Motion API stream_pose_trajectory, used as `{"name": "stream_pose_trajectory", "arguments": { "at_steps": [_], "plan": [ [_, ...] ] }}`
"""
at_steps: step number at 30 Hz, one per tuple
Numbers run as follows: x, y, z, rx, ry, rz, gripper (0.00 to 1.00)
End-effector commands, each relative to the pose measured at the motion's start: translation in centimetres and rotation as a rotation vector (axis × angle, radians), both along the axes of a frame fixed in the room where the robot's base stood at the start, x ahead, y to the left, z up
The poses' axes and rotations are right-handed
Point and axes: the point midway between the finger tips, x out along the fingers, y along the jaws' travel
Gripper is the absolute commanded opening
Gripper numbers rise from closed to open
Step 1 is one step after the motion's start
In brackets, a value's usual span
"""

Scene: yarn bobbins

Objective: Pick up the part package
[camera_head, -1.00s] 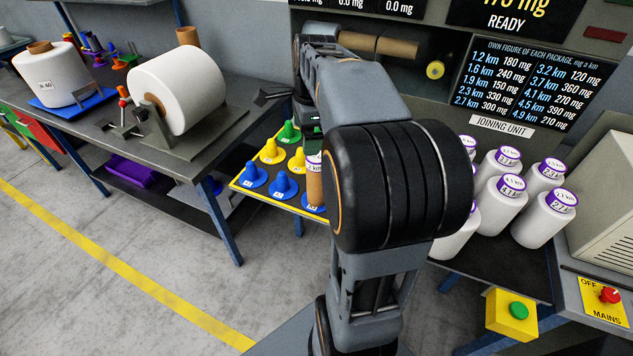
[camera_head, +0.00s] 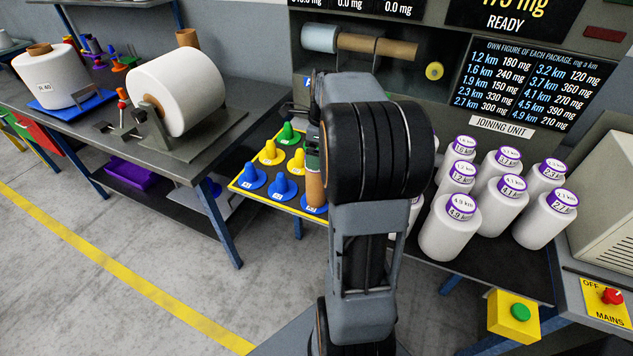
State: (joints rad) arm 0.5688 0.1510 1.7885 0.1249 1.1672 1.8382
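Several white yarn packages with purple-ringed labels stand on the dark bench to the right of my arm. One at the front (camera_head: 450,228) is labelled 4.9 km; others include 4.1 km (camera_head: 503,205) and 2.7 km (camera_head: 545,220). I cannot tell which one is the part package. My arm stands in the middle of the view, and its thick black-banded joint hides part of the bench behind it.
A yellow-edged tray (camera_head: 243,190) holds blue, yellow and green cones and a brown tube (camera_head: 315,188). A large white roll (camera_head: 178,90) lies on the left bench. The joining unit's screen (camera_head: 525,85) stands behind. A green button box (camera_head: 512,312) is front right.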

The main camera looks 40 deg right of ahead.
Motion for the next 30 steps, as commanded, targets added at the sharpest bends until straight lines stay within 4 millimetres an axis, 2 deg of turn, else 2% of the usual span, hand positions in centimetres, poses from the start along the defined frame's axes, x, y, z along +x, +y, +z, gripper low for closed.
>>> {"name": "stream_pose_trajectory", "arguments": {
  "at_steps": [9, 13, 20, 30],
  "plan": [
    [0.4, 0.5, -4.0, 0.002, 0.002, 0.001, 0.95],
    [0.4, 0.5, -4.7, 0.001, 0.001, 0.001, 0.95],
    [0.4, 0.5, -4.9, 0.000, 0.000, 0.001, 0.95],
    [0.4, 0.5, -4.8, 0.000, 0.000, 0.001, 0.64]
  ]
}}
